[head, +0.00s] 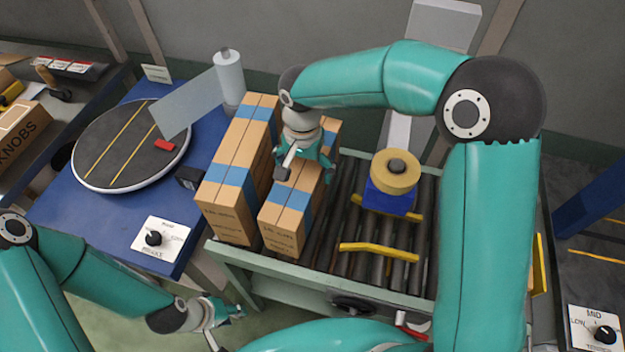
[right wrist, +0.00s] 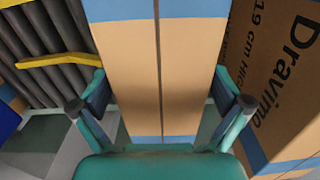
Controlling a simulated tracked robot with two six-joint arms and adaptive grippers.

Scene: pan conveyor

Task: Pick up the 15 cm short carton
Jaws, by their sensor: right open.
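Two long brown cartons with blue tape stand side by side on the roller conveyor. The short carton (head: 292,199) is the right one in the head view; its front print is too small to read surely. The taller carton (head: 235,178) stands at its left. My right gripper (head: 306,172) is open over the short carton, one finger on each side. In the right wrist view the short carton (right wrist: 135,70) lies between the spread fingers (right wrist: 160,108), and the taller carton (right wrist: 270,75), printed "19 cm HIGH", is at right. My left gripper (head: 228,322) is open and empty, low in front of the conveyor.
A blue block with a tan roll (head: 396,172) sits on the rollers (head: 345,215), right of the cartons. Yellow bars (head: 380,251) lie across the rollers. A blue table (head: 100,215) with a round turntable (head: 100,165) and a wrap roll (head: 229,78) stands left.

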